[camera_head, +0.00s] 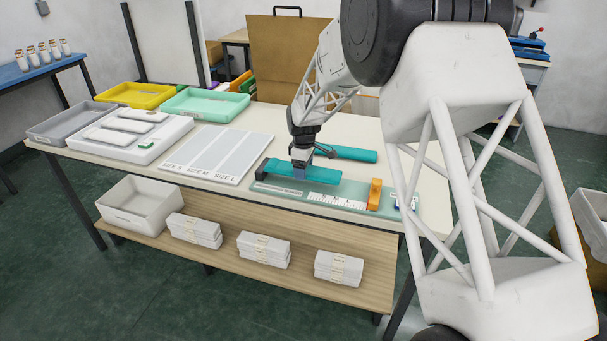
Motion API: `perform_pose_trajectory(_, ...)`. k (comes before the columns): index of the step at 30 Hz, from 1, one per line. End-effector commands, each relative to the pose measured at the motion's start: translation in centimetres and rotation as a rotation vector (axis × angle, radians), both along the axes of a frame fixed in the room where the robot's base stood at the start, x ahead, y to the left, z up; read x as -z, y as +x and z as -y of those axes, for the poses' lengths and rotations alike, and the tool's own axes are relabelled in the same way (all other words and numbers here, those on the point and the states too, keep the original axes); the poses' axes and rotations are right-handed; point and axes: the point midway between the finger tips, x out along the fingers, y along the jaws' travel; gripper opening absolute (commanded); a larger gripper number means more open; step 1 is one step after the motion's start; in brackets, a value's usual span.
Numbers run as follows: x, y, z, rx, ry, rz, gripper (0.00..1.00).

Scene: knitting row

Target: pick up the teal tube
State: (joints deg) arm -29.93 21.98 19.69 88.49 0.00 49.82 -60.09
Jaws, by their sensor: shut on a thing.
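A flat teal tube (318,176) lies along or just above the left part of the green measuring board (285,190); I cannot tell whether it touches the board. My gripper (301,165) points down at the middle of this tube and is shut on it. The fingertips are small and partly hidden against the teal. A second teal piece (352,155) lies on the table behind the board, to the right of my gripper.
The board carries a white ruler scale (330,201), an orange block (375,194) and a dark block (261,169). A grey sizing sheet (215,155) lies left. Grey (72,124), yellow (135,94) and mint (205,103) trays stand further left. White bundles (263,249) sit on the shelf below.

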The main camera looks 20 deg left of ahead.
Motion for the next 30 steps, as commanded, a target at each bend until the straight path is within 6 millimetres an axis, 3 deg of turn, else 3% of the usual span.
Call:
perform_pose_trajectory(6, -3.5, 0.0, 0.0, 0.000, 0.001, 0.002, 0.47)
perform_pose_trajectory(13, -6.1, 0.0, 0.0, 0.000, 0.000, 0.000, 0.47)
perform_pose_trajectory(30, -6.9, 0.0, 0.0, 0.000, 0.000, 0.000, 0.47)
